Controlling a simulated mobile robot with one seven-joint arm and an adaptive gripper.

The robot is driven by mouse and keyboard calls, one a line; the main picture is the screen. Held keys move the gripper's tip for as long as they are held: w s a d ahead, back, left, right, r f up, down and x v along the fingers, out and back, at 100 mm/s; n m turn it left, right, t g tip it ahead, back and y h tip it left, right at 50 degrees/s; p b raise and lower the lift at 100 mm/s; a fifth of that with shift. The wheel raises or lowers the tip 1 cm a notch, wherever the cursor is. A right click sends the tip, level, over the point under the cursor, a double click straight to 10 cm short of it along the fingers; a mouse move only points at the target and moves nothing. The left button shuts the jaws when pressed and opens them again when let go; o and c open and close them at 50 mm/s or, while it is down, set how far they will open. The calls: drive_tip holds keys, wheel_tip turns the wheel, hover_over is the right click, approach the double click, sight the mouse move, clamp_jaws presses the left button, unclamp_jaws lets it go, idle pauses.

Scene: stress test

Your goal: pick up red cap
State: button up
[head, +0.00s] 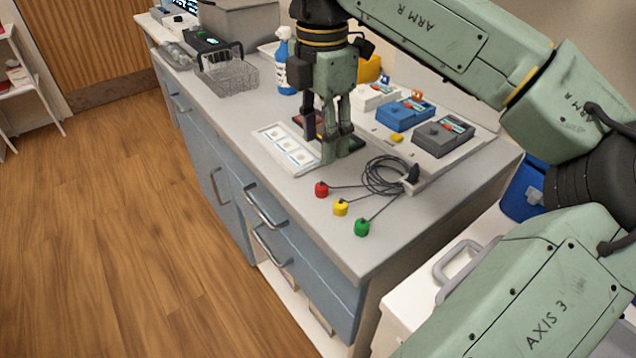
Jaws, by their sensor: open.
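The red cap (321,189) lies on the grey counter near its front edge, with a thin dark cable running from it. A yellow cap (340,208) and a green cap (362,228) lie in a row beside it, toward the lower right. Their cables join a black coil (383,177). My gripper (333,157) points down over the counter, up and slightly right of the red cap in the picture and apart from it. It is open, and I see nothing held between its fingers. The fingers partly hide the things behind them.
A white tray with square cells (289,150) lies left of my gripper. Blue (405,114) and grey (443,137) devices stand behind on a panel. A blue spray bottle (285,65) and wire basket (228,75) stand farther back. The counter's front right corner is clear.

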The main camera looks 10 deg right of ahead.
sight(322, 185)
drive_tip(key=f, duration=0.3)
drive_tip(key=shift+s+a+f, duration=0.1)
drive_tip(key=shift+s+f, duration=0.1)
drive_tip(key=shift+f, duration=0.1)
drive_tip(key=shift+w+f+p, duration=0.15)
drive_tip(key=shift+f+p, duration=0.95)
drive_tip(key=shift+f, duration=1.85)
drive_tip(key=shift+c, duration=0.6)
drive_tip(key=c, duration=0.8)
drive_tip(key=shift+r, duration=0.1)
